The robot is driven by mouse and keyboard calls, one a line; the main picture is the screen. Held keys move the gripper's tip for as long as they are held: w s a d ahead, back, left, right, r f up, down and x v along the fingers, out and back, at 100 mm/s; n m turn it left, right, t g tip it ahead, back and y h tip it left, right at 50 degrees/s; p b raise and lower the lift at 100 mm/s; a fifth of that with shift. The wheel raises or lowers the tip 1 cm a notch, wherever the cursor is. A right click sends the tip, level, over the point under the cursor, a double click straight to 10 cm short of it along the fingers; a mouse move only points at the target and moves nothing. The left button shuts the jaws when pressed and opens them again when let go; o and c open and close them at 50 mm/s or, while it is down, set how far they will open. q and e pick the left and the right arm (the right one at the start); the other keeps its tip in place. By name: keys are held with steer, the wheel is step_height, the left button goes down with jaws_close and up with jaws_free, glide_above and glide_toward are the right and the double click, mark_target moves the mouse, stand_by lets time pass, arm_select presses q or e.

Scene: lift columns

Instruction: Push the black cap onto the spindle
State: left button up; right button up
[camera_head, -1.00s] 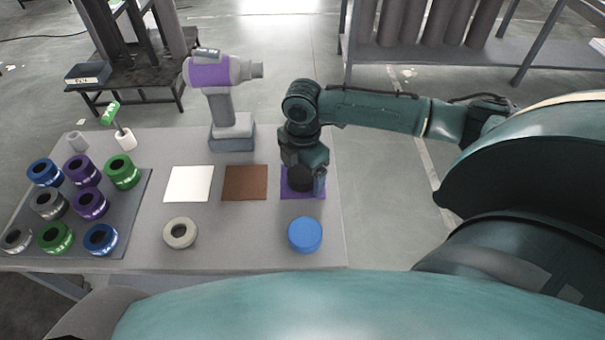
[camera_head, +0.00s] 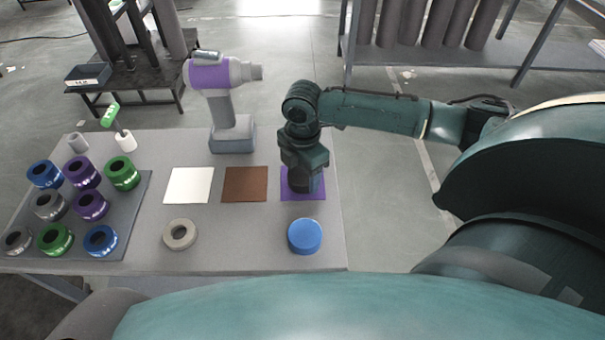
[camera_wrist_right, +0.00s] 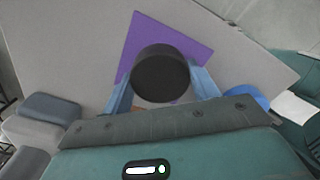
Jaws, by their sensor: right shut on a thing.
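The black cap (camera_head: 302,183) stands on a purple square mat (camera_head: 314,194) near the right side of the table. My right gripper (camera_head: 307,174) points down over it and is shut on it. In the right wrist view the round black cap (camera_wrist_right: 160,74) sits between my two blue fingers (camera_wrist_right: 162,90), over the purple mat. The spindle (camera_head: 257,72) looks to be the grey nose pointing right from the purple and grey drill-shaped tool (camera_head: 209,75), which stands upright at the table's back. My left gripper is not in view.
A white square (camera_head: 189,185) and a brown square (camera_head: 245,184) lie left of the purple mat. A grey ring (camera_head: 168,235) and a blue round cap (camera_head: 305,235) are nearer. A dark tray (camera_head: 127,215) holds several coloured rings. A green-handled tool (camera_head: 110,115) stands back left.

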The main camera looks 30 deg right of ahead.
mark_target(302, 173)
step_height(302, 173, up, 12)
steer(key=p, duration=0.3)
stand_by(0.3)
steer(key=shift+f, duration=0.1)
